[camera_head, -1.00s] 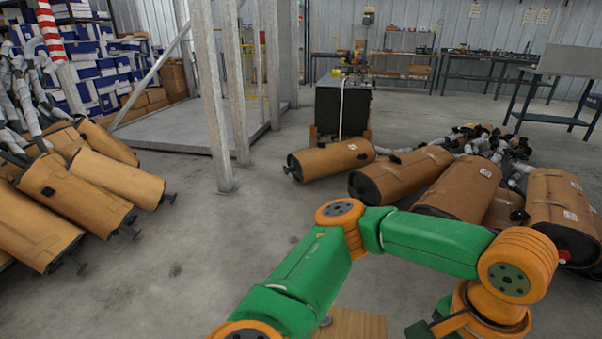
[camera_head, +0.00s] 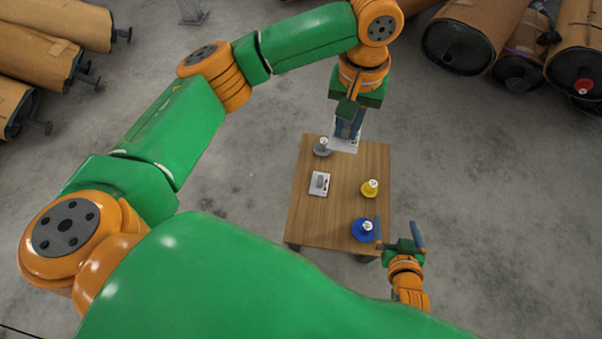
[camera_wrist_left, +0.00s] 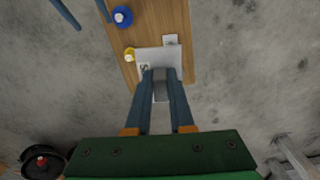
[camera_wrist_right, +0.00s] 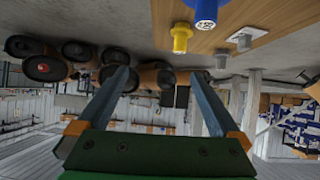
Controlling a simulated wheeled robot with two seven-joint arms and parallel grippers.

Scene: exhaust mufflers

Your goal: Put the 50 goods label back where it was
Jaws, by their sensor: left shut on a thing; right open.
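My left gripper (camera_head: 347,127) is shut on the grey handle of a white label plate (camera_head: 344,146). The plate is at the far edge of the small wooden table (camera_head: 342,212); I cannot tell whether it touches the top. In the left wrist view the fingers grip the grey handle above the white plate (camera_wrist_left: 146,56); its print is too small to read. A second white label with a grey handle (camera_head: 319,184) lies on the table's left side. My right gripper (camera_head: 398,236) is open and empty at the table's near right edge, beside the blue knobbed piece (camera_head: 363,230).
A yellow knobbed piece (camera_head: 370,188) stands at the table's right, and a grey one (camera_head: 322,147) at its far left corner. Brown mufflers lie on the floor at the far right (camera_head: 467,35) and far left (camera_head: 52,59). Concrete floor around the table is clear.

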